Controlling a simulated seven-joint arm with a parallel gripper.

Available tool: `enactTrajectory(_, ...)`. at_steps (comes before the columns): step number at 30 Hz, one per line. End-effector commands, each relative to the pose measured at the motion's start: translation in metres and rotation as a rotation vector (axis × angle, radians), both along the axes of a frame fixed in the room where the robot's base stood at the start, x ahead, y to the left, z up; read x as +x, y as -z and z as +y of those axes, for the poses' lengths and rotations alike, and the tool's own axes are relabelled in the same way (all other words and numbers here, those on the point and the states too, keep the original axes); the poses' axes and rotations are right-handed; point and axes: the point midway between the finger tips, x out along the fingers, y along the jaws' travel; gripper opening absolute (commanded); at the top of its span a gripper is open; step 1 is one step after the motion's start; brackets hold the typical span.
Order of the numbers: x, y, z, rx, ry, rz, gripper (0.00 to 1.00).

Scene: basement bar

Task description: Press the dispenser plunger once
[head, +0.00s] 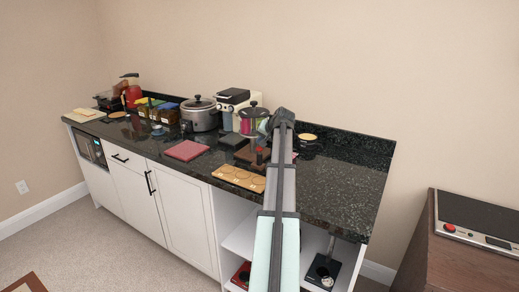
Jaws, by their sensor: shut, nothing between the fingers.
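A red pump dispenser (132,94) with a dark top stands upright at the far left of the counter. A second container, a clear jar (253,122) with a dark knobbed lid and coloured contents, stands near the middle; I cannot tell for certain which has the task's plunger. My arm reaches up from the bottom of the head view across the counter. My gripper (270,124) is at its dark far end, just right of the jar in the picture; I cannot tell if they touch. It is shut and empty, far from the red dispenser. Its fingertips are small and partly hidden.
On the dark counter (345,185) are a slow cooker (200,118), a coffee machine (230,106), a red cloth-like square (187,150), a wooden board (238,179) and several coloured boxes. The right part of the counter is mostly clear. A hotplate (480,220) sits at right.

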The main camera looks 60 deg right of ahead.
Motion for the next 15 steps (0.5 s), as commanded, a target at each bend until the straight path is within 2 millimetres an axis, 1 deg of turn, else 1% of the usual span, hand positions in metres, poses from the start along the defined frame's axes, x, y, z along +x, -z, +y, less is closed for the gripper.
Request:
enactTrajectory(5, 0.0, -0.004, 0.0, -0.001, 0.001, 0.0, 0.0)
enactTrajectory(15, 0.0, -0.03, -0.001, -0.001, 0.001, 0.0, 0.0)
